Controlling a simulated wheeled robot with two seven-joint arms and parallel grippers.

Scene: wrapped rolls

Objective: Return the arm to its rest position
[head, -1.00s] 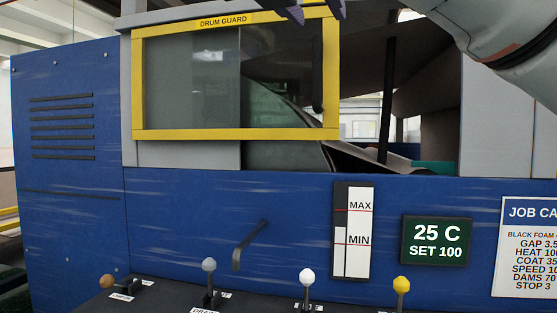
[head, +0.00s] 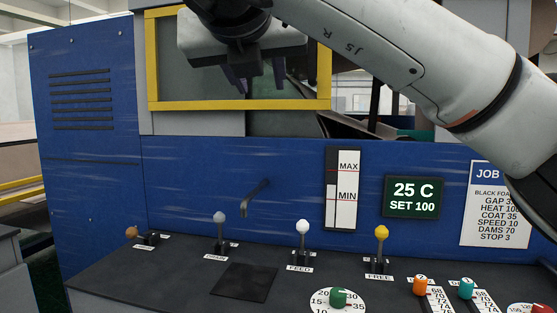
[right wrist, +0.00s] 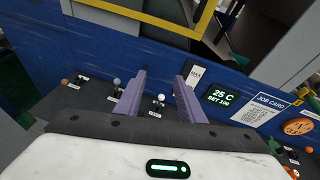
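My right arm (head: 395,55) is white and grey with dark joints. It comes in from the upper right of the head view and reaches across the machine's upper front. My right gripper (head: 257,78) hangs in front of the yellow-framed drum guard (head: 230,105), with its purple fingers pointing down. In the right wrist view, the two fingers of the right gripper (right wrist: 160,97) stand apart with nothing between them. The gripper is open and empty, and appears clear of the levers. My left gripper is not in view.
Below is a dark control shelf (head: 180,275) with a white-knobbed lever (head: 303,229), a yellow-knobbed lever (head: 381,235), a grey-knobbed lever (head: 219,219) and a green dial knob (head: 338,298). A bent dark handle (head: 254,196) sticks out of the blue panel (head: 95,150). A display (head: 413,197) reads 25 C, SET 100.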

